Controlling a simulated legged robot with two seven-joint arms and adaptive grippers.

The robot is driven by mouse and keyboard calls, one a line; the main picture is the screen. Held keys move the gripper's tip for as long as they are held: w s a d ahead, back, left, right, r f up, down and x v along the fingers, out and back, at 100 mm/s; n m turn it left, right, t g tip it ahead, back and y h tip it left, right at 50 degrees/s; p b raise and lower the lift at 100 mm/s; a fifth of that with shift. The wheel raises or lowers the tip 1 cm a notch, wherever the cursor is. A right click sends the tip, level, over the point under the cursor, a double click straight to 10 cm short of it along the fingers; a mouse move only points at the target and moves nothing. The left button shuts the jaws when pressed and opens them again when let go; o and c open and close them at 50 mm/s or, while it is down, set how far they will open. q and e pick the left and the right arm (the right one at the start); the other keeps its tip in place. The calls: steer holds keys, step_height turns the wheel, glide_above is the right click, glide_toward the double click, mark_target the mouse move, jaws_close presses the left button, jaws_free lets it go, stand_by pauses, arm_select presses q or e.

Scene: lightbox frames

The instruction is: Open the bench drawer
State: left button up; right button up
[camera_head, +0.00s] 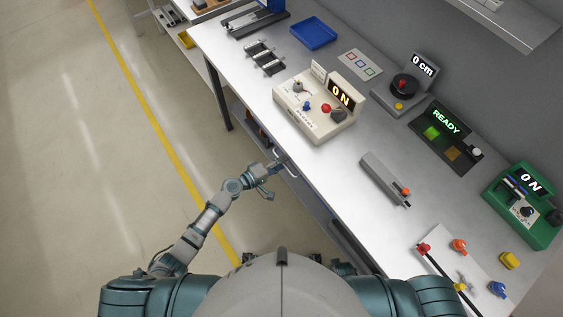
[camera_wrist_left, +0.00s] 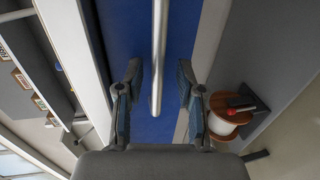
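The bench (camera_head: 232,62) runs diagonally through the head view. A bar handle (camera_head: 287,160) shows at its near edge, and my left gripper (camera_head: 270,183) is right by it. In the left wrist view the metal handle (camera_wrist_left: 159,35) runs down the middle, in front of a blue panel (camera_wrist_left: 122,30) that looks like the drawer front. There my left gripper (camera_wrist_left: 159,80) is open, one finger on each side of the bar, with a gap on both sides. I cannot tell whether the drawer stands out from the bench. My right gripper is not in view.
On the bench top stand a cream control box (camera_head: 310,118), a grey slide device (camera_head: 385,180), a green box (camera_head: 522,205) and a blue tray (camera_head: 313,33). The floor left of the bench is clear.

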arm_select(q)
steer(key=shift+w+d, duration=0.15)
steer(key=shift+d, duration=0.55)
jaws_close()
steer(key=shift+a, duration=0.3)
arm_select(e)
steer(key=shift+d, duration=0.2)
arm_select(q)
steer(key=shift+a+f, duration=0.1)
steer(key=shift+a, duration=0.05)
